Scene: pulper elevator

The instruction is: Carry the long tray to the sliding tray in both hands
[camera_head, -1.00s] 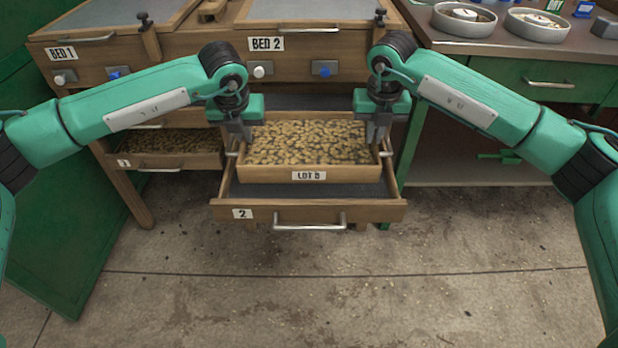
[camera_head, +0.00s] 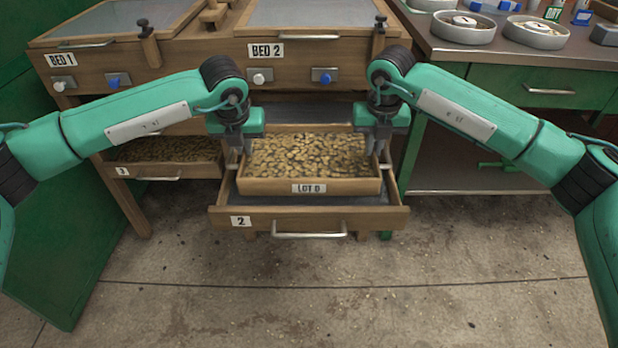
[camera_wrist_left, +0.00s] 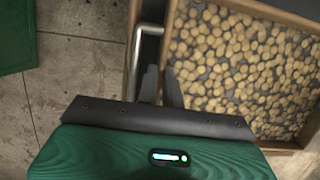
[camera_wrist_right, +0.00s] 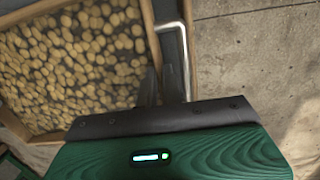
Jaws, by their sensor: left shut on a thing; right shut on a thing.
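The long tray (camera_head: 310,187) is wooden, carries a LOT label and is full of pale beans. It is level, inside the outline of the pulled-out sliding tray (camera_head: 370,217), which is marked 2; I cannot tell whether it touches the floor there. My left gripper (camera_head: 241,150) is shut on the long tray's left end handle, and that metal handle (camera_wrist_left: 136,50) shows in the left wrist view. My right gripper (camera_head: 378,147) is shut on the right end handle, seen in the right wrist view (camera_wrist_right: 184,55). The fingers partly hide both handles.
BED 2 (camera_head: 300,62) stands above and behind the sliding tray. Another bean-filled tray (camera_head: 140,170), marked 3, is at the left. A green bench (camera_head: 500,48) with round dishes stands at the right. The concrete floor in front is clear.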

